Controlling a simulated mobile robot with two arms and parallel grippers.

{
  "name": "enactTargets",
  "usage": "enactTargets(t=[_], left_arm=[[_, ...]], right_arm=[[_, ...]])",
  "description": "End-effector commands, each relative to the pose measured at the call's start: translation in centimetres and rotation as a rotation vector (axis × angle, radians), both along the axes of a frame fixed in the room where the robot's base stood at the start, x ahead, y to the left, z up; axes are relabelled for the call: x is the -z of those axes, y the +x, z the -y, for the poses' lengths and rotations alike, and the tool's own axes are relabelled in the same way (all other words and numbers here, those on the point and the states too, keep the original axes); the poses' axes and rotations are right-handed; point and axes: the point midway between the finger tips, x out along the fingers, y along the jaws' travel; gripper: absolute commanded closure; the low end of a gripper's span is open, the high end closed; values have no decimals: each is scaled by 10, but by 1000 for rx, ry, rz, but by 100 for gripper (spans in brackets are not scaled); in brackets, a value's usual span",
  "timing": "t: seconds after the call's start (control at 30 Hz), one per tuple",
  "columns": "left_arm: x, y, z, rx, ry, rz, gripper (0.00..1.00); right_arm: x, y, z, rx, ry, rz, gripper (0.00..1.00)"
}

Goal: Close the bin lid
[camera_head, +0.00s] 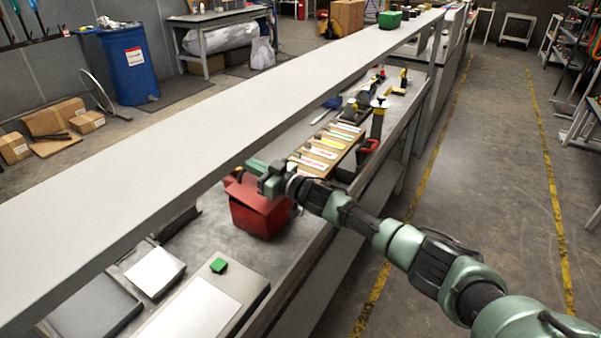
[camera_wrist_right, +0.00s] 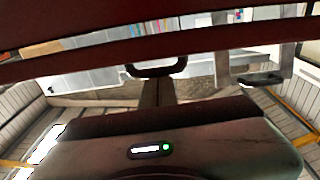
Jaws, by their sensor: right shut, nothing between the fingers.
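The red bin (camera_head: 262,216) stands on the grey bench under the long upper shelf. A red part also shows at its upper left, partly behind my gripper; I cannot tell from here how far the lid is open. My right gripper (camera_head: 256,168) is at the top of the bin, close to its upper rear edge. Its fingertips are hard to see in the head view. In the right wrist view, dark red bands, which look like part of the bin, cross the top very near the camera. The right gripper is shut and holds nothing. My left gripper is not in view.
The upper shelf (camera_head: 150,150) runs closely above and behind the bin. A cardboard rack with coloured labels (camera_head: 325,150) stands beyond the bin. Bare bench (camera_head: 215,238) shows left of the bin.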

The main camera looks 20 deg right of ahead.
Motion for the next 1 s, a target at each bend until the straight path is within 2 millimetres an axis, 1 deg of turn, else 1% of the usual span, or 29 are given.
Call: enactTargets(t=[0.2, 0.83, 0.93, 1.0], left_arm=[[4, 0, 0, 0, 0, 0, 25], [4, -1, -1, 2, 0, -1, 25], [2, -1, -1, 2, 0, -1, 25], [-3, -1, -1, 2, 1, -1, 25]], right_arm=[[5, 0, 0, 0, 0, 0, 100], [6, 0, 0, 0, 0, 0, 100], [4, 0, 0, 0, 0, 0, 100], [-1, 0, -1, 0, 1, 1, 100]])
